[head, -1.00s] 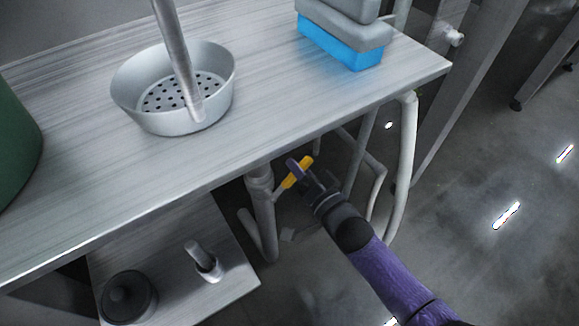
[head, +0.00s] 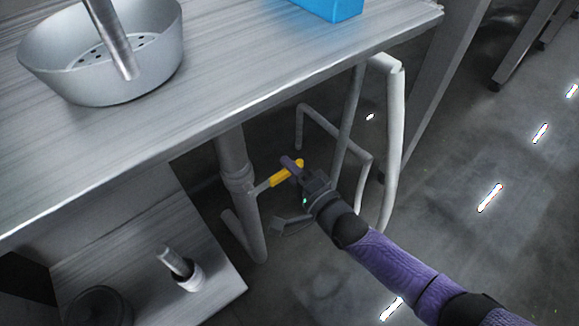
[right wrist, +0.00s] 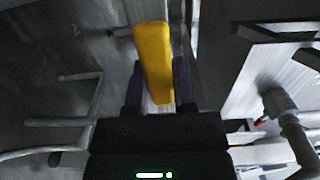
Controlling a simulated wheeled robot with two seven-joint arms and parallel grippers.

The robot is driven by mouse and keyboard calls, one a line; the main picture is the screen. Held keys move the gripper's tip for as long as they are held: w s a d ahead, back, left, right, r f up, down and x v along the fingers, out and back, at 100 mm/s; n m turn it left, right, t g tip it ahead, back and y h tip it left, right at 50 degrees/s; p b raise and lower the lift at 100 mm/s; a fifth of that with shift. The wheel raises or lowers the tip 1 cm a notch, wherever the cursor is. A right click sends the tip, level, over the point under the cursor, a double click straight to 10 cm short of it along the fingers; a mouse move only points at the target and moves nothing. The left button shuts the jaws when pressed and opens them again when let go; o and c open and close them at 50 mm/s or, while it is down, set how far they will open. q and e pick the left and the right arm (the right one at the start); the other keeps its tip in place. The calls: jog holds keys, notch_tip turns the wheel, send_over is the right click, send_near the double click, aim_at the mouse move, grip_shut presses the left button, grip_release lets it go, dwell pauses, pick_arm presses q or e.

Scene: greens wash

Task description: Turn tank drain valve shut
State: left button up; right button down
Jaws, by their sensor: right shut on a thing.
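The drain valve's yellow handle (head: 281,178) sticks out to the right from a grey vertical drain pipe (head: 237,180) under the steel bench. My right gripper (head: 296,168) is shut on the handle, with its purple fingers on either side of it. In the right wrist view the yellow handle (right wrist: 154,62) lies between the two fingers (right wrist: 158,88), its far end extending beyond them. The valve body behind the handle is small and hard to make out. My left gripper is not in view.
The steel bench top (head: 230,85) overhangs the valve, with a perforated metal basket (head: 150,75) and a blue block (head: 335,8) on it. A lower shelf (head: 215,275) is at left. White pipes (head: 393,140) stand right of my gripper.

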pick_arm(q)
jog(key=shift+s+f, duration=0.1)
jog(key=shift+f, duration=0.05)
pick_arm(e)
jog(key=shift+f, duration=0.2)
jog(key=shift+s, duration=0.1)
jog(key=shift+c, duration=2.2)
grip_release()
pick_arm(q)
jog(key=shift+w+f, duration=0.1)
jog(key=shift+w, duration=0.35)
